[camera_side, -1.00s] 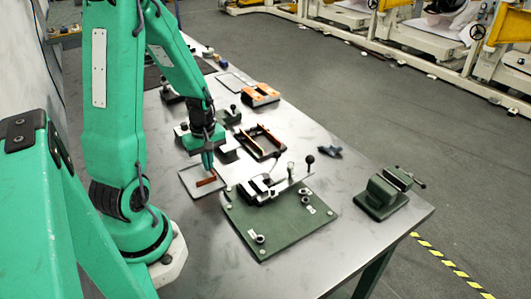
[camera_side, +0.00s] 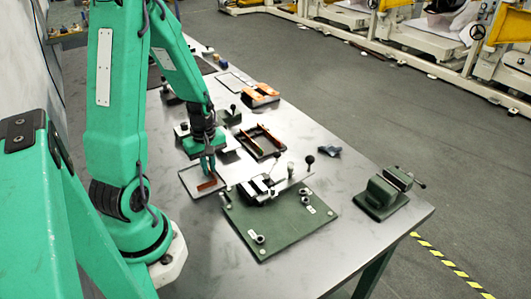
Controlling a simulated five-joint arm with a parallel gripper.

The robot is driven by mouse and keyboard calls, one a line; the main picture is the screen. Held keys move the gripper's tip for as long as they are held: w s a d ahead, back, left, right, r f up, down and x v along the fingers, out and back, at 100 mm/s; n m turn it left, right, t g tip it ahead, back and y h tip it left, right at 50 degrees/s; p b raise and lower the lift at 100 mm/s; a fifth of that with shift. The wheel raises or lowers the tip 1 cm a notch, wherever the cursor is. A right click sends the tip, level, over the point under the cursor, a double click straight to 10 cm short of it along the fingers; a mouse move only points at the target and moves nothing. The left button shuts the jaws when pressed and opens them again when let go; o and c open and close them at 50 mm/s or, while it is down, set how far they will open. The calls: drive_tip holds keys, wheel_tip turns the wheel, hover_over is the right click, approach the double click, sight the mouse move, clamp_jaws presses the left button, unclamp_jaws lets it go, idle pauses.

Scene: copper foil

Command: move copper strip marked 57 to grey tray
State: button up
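A copper strip (camera_side: 207,185) lies on the flat grey tray (camera_side: 189,183) left of the green fixture plate. Its marking is too small to read. My gripper (camera_side: 208,173) points down just above the strip, over the tray. Its fingers look spread apart, with the strip below their tips. More copper-coloured strips (camera_side: 272,135) stand in a black frame tray (camera_side: 250,150) behind and to the right.
A green plate (camera_side: 285,235) with a lever clamp (camera_side: 262,187) stands close to the right. A green vice (camera_side: 382,195) and a small blue object (camera_side: 329,151) are farther right. Orange-topped blocks (camera_side: 262,92) stand at the back. The front table edge is clear.

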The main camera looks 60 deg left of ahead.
drive_tip(key=shift+r, duration=0.1)
wheel_tip(320, 180, up, 12)
idle(0.9)
idle(0.4)
drive_tip(key=d+r+m+t, duration=0.2)
drive_tip(key=d+r+m, duration=0.4)
drive_tip(key=d+m, duration=0.3)
drive_tip(key=s+d+r+m+t, duration=0.1)
drive_tip(key=d+r+m+t, duration=0.2)
drive_tip(key=d+m, duration=0.6)
wheel_tip(320, 180, up, 3)
drive_tip(key=shift+s+d+f+t, duration=0.1)
drive_tip(key=shift+s+d+t, duration=0.15)
drive_tip(key=shift+d+t, duration=0.1)
